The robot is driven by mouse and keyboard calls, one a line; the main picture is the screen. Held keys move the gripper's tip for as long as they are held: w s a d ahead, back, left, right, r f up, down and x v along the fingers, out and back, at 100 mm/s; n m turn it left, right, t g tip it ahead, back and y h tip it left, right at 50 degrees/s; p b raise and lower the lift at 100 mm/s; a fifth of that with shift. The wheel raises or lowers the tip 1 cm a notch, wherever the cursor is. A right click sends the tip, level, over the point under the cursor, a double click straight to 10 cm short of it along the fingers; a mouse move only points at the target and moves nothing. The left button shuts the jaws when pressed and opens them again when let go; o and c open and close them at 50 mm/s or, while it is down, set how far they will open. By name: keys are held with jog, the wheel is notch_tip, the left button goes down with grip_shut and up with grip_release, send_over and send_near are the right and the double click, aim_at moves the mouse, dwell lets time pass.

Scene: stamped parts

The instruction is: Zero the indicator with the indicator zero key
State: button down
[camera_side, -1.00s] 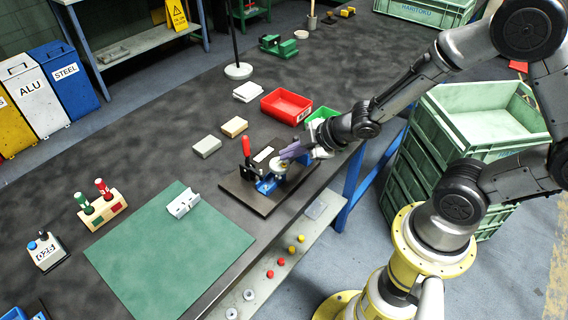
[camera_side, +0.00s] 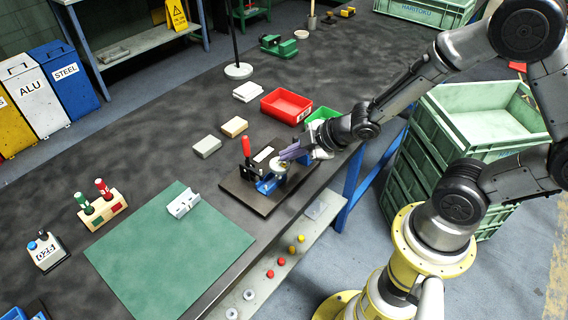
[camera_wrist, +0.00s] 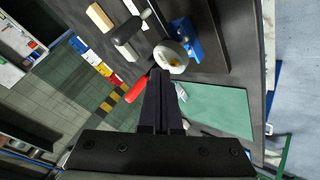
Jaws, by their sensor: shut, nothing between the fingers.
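A round pale dial, apparently the indicator (camera_side: 279,166), stands on the fixture beside a blue block (camera_side: 267,186). It also shows in the wrist view (camera_wrist: 171,54) as a white-rimmed round face with yellow-orange marks. I cannot make out its zero key or its reading. My gripper (camera_side: 282,157) is shut and empty, its dark fingertips close above the dial. In the wrist view the fingertips (camera_wrist: 161,72) lie at the dial's lower edge; I cannot tell whether they touch it.
A clamp with a red handle (camera_side: 246,146) stands just left of the dial on the dark baseplate (camera_side: 240,193). The green mat (camera_side: 165,255) is mostly clear. A box with buttons (camera_side: 46,251) is far left.

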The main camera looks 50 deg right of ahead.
jog(key=shift+f, duration=0.25)
jog(key=shift+f, duration=0.35)
dwell(0.6)
jog(key=shift+r, duration=0.75)
jog(key=shift+r, duration=2.5)
jog(key=shift+r, duration=0.1)
